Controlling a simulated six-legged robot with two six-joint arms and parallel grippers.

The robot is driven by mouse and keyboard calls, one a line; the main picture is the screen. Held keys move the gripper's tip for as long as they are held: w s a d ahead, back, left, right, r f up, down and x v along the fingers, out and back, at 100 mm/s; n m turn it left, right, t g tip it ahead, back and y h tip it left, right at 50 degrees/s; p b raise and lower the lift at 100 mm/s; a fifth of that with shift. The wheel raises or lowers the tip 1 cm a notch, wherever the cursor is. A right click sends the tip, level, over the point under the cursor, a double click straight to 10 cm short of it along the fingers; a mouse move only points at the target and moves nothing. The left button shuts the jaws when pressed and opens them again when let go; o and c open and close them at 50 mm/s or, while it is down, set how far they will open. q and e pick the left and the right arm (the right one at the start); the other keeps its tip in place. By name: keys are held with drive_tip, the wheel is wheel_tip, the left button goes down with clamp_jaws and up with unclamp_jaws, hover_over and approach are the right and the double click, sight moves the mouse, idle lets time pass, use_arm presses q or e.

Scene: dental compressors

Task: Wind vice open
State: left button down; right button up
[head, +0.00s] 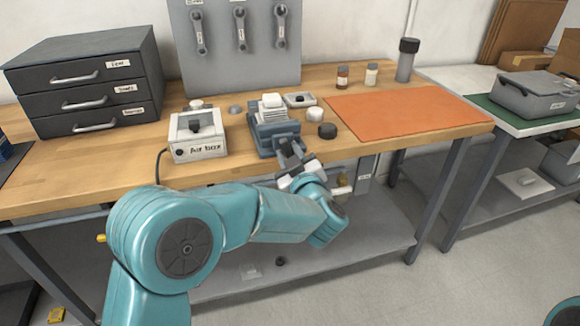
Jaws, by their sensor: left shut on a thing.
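The blue-grey vice (261,142) sits near the front edge of the wooden bench. A white block-like piece (271,104) shows at its top, between or on the jaws; I cannot tell how tightly it sits. My left gripper (291,153) reaches in from the front and is shut at the vice's front end, on what appears to be the vice handle. The fingers hide most of the handle, so its angle cannot be told. My right gripper is out of view.
An air box (198,148) stands left of the vice, with drawers (85,80) behind it. A dark round knob (327,131) and a white one (314,114) sit close right of the vice. An orange mat (400,112) lies clear at the right.

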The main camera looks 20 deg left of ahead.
use_arm(q)
drive_tip(key=n+b, duration=0.1)
drive_tip(key=n, duration=0.1)
drive_tip(key=n+b, duration=0.1)
drive_tip(key=b, duration=0.1)
drive_tip(key=n+b, duration=0.2)
drive_tip(key=shift+f+n, duration=0.25)
drive_tip(key=shift+n, duration=0.05)
drive_tip(key=shift+r+n+b, duration=0.2)
drive_tip(key=shift+n+b, duration=1.65)
drive_tip(key=shift+n, duration=0.15)
drive_tip(key=shift+r+n+b, duration=0.1)
drive_tip(key=shift+n+b, duration=0.4)
drive_tip(key=shift+n, duration=0.1)
drive_tip(key=c, duration=1)
unclamp_jaws()
drive_tip(key=shift+d, duration=0.1)
drive_tip(key=p+v, duration=0.1)
drive_tip(key=v, duration=1.5)
drive_tip(key=shift+p, duration=0.35)
drive_tip(key=shift+s, duration=0.1)
